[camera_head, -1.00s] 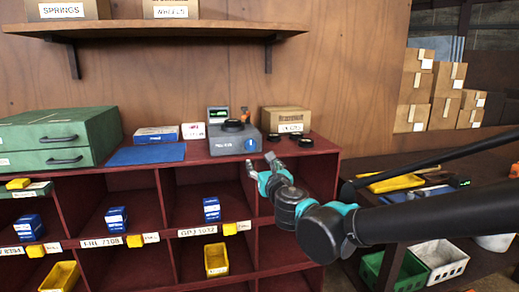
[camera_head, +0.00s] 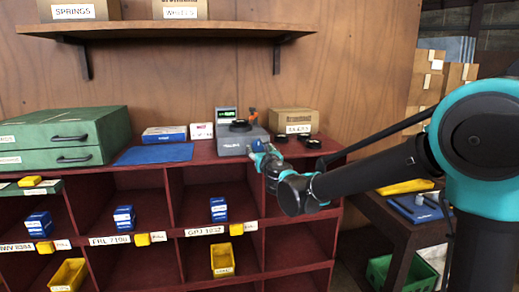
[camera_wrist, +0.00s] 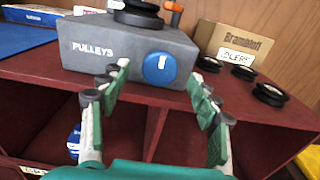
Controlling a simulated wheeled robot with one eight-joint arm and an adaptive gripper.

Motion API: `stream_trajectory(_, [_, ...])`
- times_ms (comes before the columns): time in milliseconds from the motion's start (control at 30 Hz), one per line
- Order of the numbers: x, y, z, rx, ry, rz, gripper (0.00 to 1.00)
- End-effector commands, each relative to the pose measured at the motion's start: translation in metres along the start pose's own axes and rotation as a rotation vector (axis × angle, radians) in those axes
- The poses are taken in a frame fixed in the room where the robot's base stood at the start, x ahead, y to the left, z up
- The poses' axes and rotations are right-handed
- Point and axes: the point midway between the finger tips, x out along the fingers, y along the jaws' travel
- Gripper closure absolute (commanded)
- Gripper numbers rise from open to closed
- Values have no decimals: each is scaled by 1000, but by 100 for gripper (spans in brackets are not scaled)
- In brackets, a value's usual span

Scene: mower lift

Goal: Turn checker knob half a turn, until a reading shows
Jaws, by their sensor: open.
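The checker is a grey box (camera_head: 232,143) on top of the red shelf unit, marked PULLEYS in the wrist view (camera_wrist: 105,48). Its round blue knob (camera_wrist: 160,68), on the front face, bears a short white upright mark. In the wrist view the knob lies between the fingertips of my gripper (camera_wrist: 156,74), which is open; touch cannot be told. In the head view my gripper (camera_head: 260,152) is at the box's front right and covers the knob. A small display (camera_head: 226,113) behind the box shows green characters too small to read. A black pulley (camera_head: 240,125) sits on the box.
A cardboard box (camera_head: 290,121) and loose black pulleys (camera_head: 305,137) stand to the right of the checker. A blue mat (camera_head: 155,154) and green drawers (camera_head: 65,137) are to its left. The shelf top's front edge (camera_wrist: 150,98) runs beneath my fingers.

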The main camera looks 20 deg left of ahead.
Motion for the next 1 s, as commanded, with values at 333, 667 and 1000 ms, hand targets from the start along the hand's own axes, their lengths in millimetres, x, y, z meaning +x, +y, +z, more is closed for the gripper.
stream_trajectory(333, [18, 0, 0, 0, 0, 1, 38])
stream_trajectory(667, [18, 0, 0, 0, 0, 1, 58])
stream_trajectory(1000, [18, 0, 0, 2, 0, 1, 88])
